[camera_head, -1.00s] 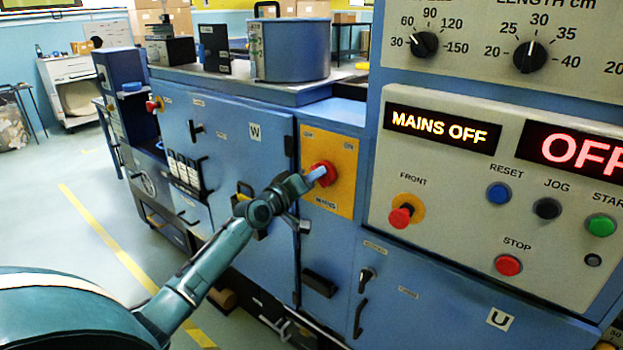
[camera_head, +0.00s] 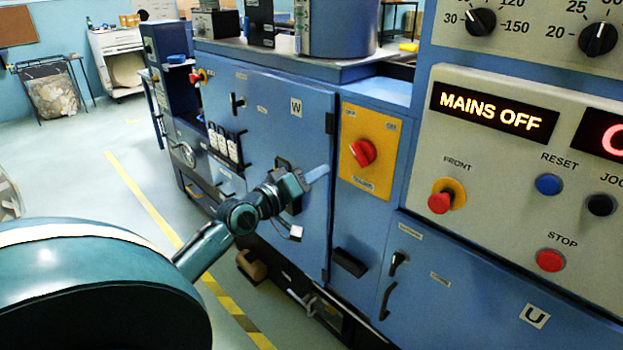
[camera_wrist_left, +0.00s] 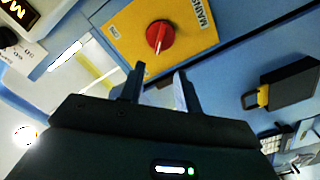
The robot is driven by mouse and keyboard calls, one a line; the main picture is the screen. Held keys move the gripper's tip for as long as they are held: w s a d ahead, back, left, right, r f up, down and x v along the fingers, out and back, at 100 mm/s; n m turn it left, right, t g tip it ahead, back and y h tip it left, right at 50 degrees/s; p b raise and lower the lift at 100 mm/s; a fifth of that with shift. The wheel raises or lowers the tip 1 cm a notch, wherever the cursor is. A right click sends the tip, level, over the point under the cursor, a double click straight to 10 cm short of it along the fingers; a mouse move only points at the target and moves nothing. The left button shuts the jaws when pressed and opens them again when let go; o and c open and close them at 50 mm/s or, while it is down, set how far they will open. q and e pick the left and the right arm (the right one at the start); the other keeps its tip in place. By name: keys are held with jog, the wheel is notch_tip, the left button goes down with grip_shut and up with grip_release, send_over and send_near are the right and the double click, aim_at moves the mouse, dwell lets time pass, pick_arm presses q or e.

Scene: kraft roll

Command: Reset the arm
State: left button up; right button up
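My left arm reaches in from the left in the head view. The display (camera_head: 493,111) reads MAINS OFF. My right gripper is not in view.
The control panel at right carries a red front button (camera_head: 440,201), a blue reset button (camera_head: 548,184) and a red stop button (camera_head: 550,260). A black box with a yellow part (camera_wrist_left: 262,97) sits on the door. Open floor (camera_head: 120,160) lies left.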

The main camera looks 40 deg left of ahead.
pick_arm(q)
jog(key=shift+s, duration=0.25)
dwell(0.4)
jog(key=s+d+f+m+g+h+p, duration=0.1)
jog(key=s+d+f+m+g, duration=0.2)
jog(key=d+f, duration=0.4)
jog(key=s+d+f+m+g+p, duration=0.1)
jog(key=s+d+f+m, duration=0.1)
jog(key=s+d+f, duration=0.55)
jog(key=s+d+f+m+g+h, duration=0.1)
jog(key=s+d+f+m+g, duration=0.2)
jog(key=d, duration=1)
jog(key=s+f+m+p, duration=0.1)
jog(key=s+f+m, duration=0.2)
jog(key=s+f, duration=0.2)
jog(key=shift+s+f, duration=0.35)
jog(key=shift+s, duration=0.85)
jog(key=shift+d, duration=0.1)
